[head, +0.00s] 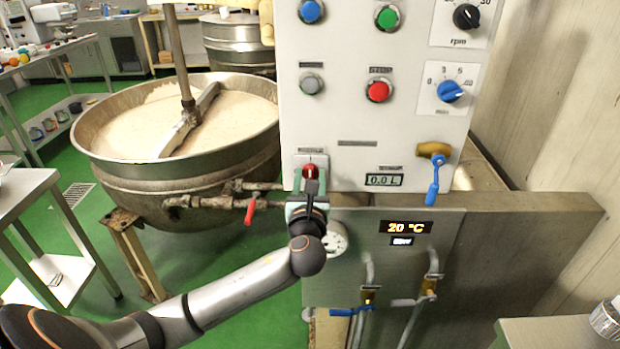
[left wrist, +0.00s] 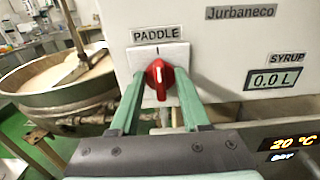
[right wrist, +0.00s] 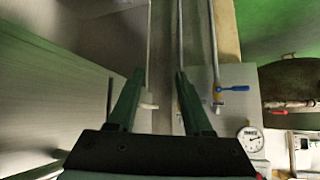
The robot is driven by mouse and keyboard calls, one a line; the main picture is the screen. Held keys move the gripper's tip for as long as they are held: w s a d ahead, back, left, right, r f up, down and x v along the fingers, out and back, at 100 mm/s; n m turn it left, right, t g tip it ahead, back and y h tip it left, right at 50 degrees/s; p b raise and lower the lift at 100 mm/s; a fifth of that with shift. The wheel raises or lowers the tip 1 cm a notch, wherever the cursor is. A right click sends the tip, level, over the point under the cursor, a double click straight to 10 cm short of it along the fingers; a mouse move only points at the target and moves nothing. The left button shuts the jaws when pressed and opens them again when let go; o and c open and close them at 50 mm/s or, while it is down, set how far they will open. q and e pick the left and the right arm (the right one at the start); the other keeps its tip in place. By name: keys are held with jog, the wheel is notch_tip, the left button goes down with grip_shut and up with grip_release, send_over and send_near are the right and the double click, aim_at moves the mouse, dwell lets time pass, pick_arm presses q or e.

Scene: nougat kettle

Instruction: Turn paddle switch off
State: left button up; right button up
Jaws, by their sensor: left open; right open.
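The red paddle switch (left wrist: 159,78) sits on a white plate under the label PADDLE in the left wrist view. Its knob stands upright, with a pale mark pointing up and slightly right. In the head view the red knob (head: 310,171) is at the panel's lower left. My left gripper (left wrist: 160,84) is open, with one green finger on each side of the knob; I cannot tell if they touch it. In the head view the left gripper (head: 308,195) partly hides the switch. My right gripper (right wrist: 156,78) is open and empty, near pipes below the panel.
The white control panel (head: 350,110) carries several buttons, dials and a 0.0 L display (head: 384,180). A kettle of pale mass (head: 185,135) stands left. A steel box (head: 400,262) with a 20 °C display is below.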

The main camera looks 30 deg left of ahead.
pick_arm(q)
grip_shut()
dwell(0.4)
